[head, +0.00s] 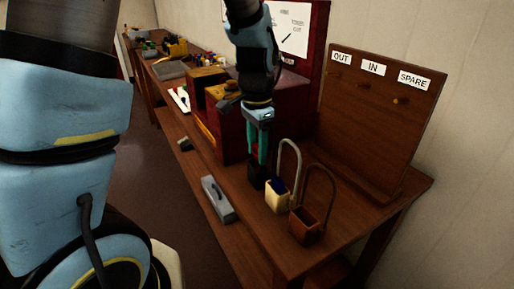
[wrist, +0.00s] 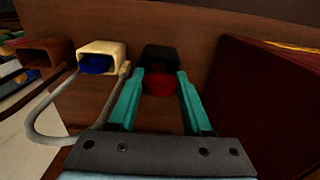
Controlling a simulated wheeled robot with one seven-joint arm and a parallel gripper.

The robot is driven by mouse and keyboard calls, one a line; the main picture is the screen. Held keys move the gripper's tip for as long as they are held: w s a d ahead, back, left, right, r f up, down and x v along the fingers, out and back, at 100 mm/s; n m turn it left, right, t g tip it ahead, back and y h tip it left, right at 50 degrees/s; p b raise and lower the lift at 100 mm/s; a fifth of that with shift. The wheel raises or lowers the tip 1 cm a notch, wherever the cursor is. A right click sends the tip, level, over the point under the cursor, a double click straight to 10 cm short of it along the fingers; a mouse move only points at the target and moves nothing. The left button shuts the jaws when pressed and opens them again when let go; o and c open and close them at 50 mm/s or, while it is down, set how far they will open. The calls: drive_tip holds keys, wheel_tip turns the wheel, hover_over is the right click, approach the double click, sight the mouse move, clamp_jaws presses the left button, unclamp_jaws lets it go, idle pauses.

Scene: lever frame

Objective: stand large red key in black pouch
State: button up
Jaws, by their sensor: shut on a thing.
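My gripper (head: 258,160) points down right over the black pouch (head: 257,176) on the bench. In the wrist view the black pouch (wrist: 160,54) lies just beyond the fingertips. My gripper (wrist: 156,76) is shut on the large red key (wrist: 158,84), whose rounded red part shows between the teal fingers at the pouch mouth. I cannot tell how deep the key sits in the pouch. The key cannot be made out in the head view.
A cream pouch (head: 277,202) with a blue thing in it and a brown pouch (head: 306,227) stand close by, both with tall loop handles. A dark red box stands behind. A board (head: 375,120) with pegs labelled OUT, IN, SPARE is at right.

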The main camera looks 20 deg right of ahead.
drive_tip(key=shift+f+b, duration=0.5)
drive_tip(key=shift+f, duration=0.3)
drive_tip(key=o, duration=1.3)
drive_tip(key=shift+o, duration=0.2)
drive_tip(key=shift+r, duration=0.15)
wheel_tip(320, 180, up, 7)
drive_tip(key=p, duration=0.6)
